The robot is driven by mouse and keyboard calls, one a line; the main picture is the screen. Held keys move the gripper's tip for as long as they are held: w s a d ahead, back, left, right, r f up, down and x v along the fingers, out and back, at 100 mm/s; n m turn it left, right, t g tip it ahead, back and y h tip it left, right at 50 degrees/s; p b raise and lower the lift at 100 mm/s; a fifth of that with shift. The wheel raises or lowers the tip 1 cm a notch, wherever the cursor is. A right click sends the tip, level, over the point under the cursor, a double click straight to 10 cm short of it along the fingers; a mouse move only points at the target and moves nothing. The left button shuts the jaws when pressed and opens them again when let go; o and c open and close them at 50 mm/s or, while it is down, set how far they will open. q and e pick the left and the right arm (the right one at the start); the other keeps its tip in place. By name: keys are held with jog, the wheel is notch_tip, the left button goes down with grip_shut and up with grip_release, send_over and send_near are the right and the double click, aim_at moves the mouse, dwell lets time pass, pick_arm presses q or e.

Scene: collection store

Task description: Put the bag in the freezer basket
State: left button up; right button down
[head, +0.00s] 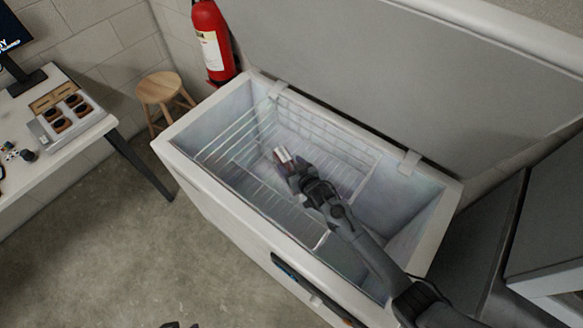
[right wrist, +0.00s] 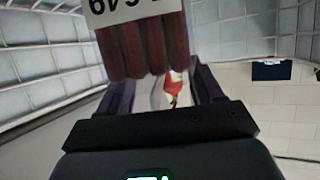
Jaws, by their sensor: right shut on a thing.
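The bag (head: 283,154) is a small reddish-brown package with a white label. In the right wrist view the bag (right wrist: 150,48) looks dark brown and ribbed, and its label carries printed black characters. My right gripper (head: 290,168) is shut on it. The wire freezer basket (head: 340,146) sits inside the open chest freezer. The bag and gripper are over the basket's opening, within its outline in the head view. I cannot tell how far the bag is above the basket floor. My right arm hides part of the basket's near right side. My left gripper is not clearly in view.
The white chest freezer (head: 215,190) has its lid (head: 400,70) raised behind it. A fire extinguisher (head: 212,42) and a wooden stool (head: 160,88) stand by the wall. A table (head: 45,162) with a tray is at the left. The floor before the freezer is clear.

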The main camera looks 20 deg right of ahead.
jog(key=shift+w+r, duration=0.1)
jog(key=c, duration=0.6)
grip_release()
jog(key=shift+f, duration=0.2)
jog(key=o, duration=0.4)
jog(key=shift+o, duration=0.2)
jog(key=shift+r, duration=0.1)
jog(key=shift+r, duration=0.15)
jog(key=shift+s+r, duration=0.1)
jog(key=shift+s, duration=0.2)
jog(key=p+v, duration=0.2)
jog(key=v, duration=0.5)
jog(key=shift+p, duration=0.3)
